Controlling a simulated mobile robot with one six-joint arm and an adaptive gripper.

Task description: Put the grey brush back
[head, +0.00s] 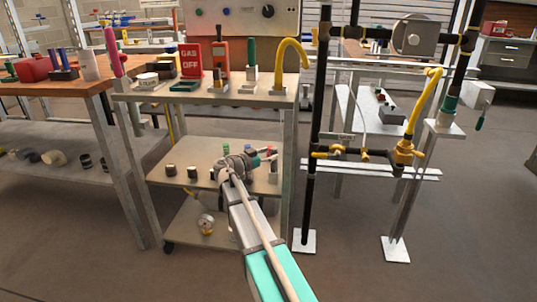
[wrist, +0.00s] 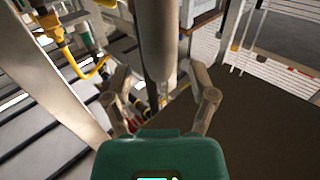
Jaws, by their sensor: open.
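My gripper (head: 236,163) is over the middle shelf of the metal cart in the head view. In the wrist view my gripper (wrist: 163,100) has its two fingers spread apart, with nothing clearly held. A grey upright shape (wrist: 156,40) shows between and beyond the fingers; I cannot tell what it is. I cannot pick out the grey brush for certain in either view. Small coloured pieces (head: 270,157) lie just right of the gripper on the shelf, partly hidden by it.
The cart's top shelf (head: 140,95) carries a red GAS OFF sign (head: 191,60) and a green-handled tool (head: 251,60) upright in a holder. Dark fittings (head: 170,170) sit on the middle shelf. A black pipe stand (head: 312,130) rises at the right. A wooden bench (head: 60,86) stands left.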

